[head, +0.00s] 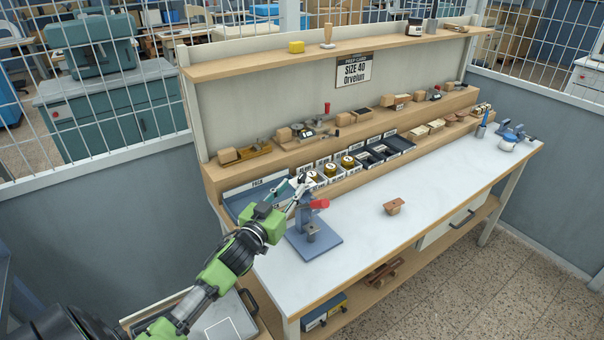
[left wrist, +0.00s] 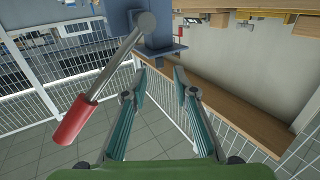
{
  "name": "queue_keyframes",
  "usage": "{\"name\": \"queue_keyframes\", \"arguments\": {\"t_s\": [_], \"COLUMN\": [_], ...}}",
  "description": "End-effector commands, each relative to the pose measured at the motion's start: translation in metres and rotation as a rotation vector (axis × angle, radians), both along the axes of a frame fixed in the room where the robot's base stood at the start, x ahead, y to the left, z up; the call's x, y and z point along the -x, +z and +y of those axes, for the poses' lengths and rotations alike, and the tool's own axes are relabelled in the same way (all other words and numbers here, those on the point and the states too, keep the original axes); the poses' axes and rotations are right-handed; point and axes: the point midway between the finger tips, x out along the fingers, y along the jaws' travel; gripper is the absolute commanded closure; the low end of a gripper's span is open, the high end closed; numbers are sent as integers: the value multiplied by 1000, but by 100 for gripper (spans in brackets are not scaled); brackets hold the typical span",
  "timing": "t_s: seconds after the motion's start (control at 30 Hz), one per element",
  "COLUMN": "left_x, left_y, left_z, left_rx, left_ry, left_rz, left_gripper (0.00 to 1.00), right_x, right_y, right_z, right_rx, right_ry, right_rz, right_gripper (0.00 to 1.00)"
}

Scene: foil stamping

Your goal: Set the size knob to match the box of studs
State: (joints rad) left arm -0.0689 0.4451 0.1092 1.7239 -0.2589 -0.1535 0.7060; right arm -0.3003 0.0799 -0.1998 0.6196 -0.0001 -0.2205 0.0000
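A blue bench press (head: 314,240) with a red-handled lever (head: 319,204) stands at the left end of the white worktop. I cannot make out a size knob on it. My left gripper (head: 301,187) is beside the top of the press, open and empty. In the left wrist view its fingertips (left wrist: 160,76) are apart, below the blue press body (left wrist: 158,28); the lever's red grip (left wrist: 75,121) is to the left. A sign (head: 354,70) reads "SIZE 40 Orvelun". My right gripper is not in view.
A blue-grey tray (head: 232,203) lies behind the press at left. A small brown block (head: 393,207) lies mid-worktop, with clear white surface around it. Wooden pieces and tools line the raised shelf (head: 290,151). A blue cup (head: 481,131) stands at far right.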

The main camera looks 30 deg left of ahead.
Motion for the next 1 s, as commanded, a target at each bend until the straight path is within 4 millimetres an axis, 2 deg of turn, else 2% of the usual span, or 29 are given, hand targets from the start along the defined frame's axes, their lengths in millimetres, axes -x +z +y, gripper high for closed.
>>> {"name": "queue_keyframes", "arguments": {"t_s": [0.2,0.4,0.6,0.9,1.0], "left_x": [-37,-59,-69,-70,-70], "left_y": [3,1,1,0,0], "left_z": [5,7,8,8,8], "left_rx": [1,1,1,0,0], "left_ry": [0,0,-1,-1,-1], "left_rz": [-2,0,-1,0,0], "left_gripper": [74,74,74,74,100], "right_x": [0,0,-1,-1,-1], "right_y": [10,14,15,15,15], "right_z": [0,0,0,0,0], "right_rx": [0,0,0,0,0], "right_ry": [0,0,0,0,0], "right_rz": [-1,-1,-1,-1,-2], "right_gripper": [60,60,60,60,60]}}
